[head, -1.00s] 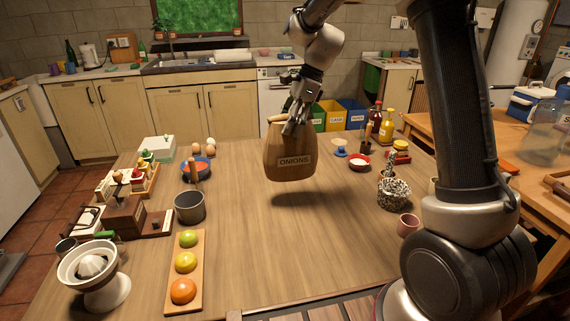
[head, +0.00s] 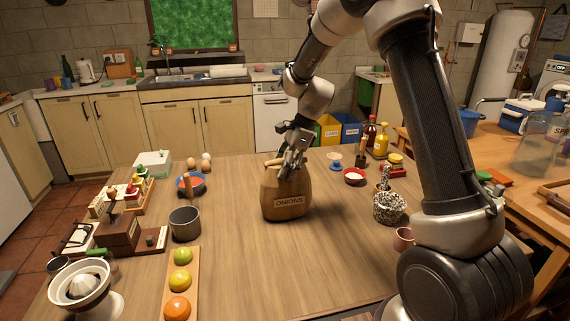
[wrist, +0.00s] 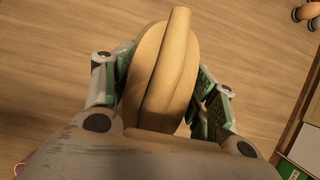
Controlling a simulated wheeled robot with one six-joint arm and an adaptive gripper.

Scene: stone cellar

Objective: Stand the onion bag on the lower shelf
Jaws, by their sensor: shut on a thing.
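The onion bag (head: 287,197) is a brown, bulging sack labelled ONIONS, upright over the middle of the wooden table. My gripper (head: 291,162) comes down from above and is shut on the bag's top. In the wrist view the folded tan top of the bag (wrist: 165,70) sits between the two fingers. The bag's base is low over the tabletop, with a dark shadow close beside it; I cannot tell whether it touches. I cannot make out the lower shelf in these frames.
The table (head: 235,265) is clear in front of the bag. A grey pot (head: 185,224) and a fruit board (head: 192,262) stand to the left. A speckled pot (head: 389,208) and a small red bowl (head: 355,176) stand to the right. Bottles (head: 381,140) stand behind.

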